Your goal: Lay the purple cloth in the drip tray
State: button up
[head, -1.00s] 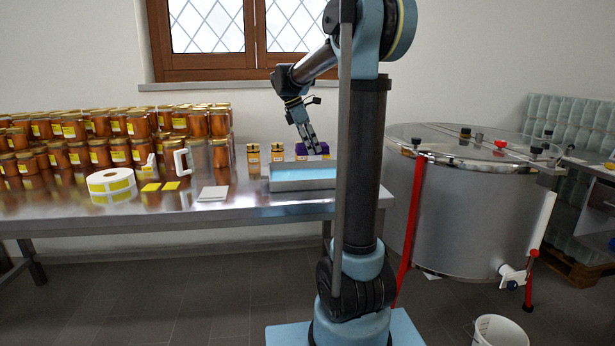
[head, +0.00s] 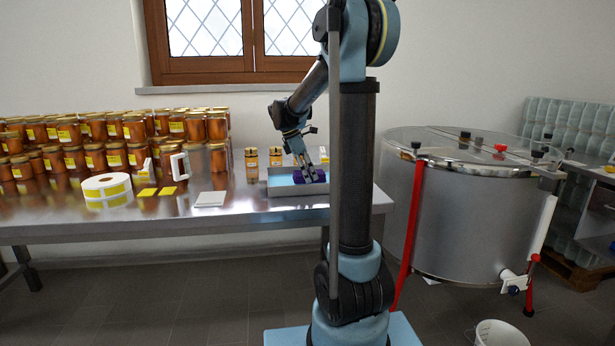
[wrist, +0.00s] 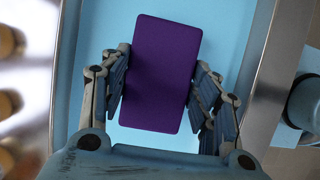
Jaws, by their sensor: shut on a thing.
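The purple cloth (wrist: 160,72) looks like a flat, folded block and sits between the fingers of my gripper (wrist: 163,92) in the wrist view. In the head view the cloth (head: 310,175) is at the tip of my gripper (head: 306,170), low over the right part of the drip tray. The drip tray (head: 290,189) is a shallow metal tray with a light blue floor. The blue floor (wrist: 100,22) lies under the cloth in the wrist view. I cannot tell whether the cloth touches it.
The tray stands on a steel table (head: 150,222). Two small jars (head: 252,163) stand behind the tray. Stacked honey jars (head: 75,150), a label roll (head: 108,187) and a white pad (head: 210,199) are to the left. A large steel drum (head: 455,215) stands right of the table.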

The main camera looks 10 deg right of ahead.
jog(key=shift+f, duration=0.3)
jog(key=o, duration=1.3)
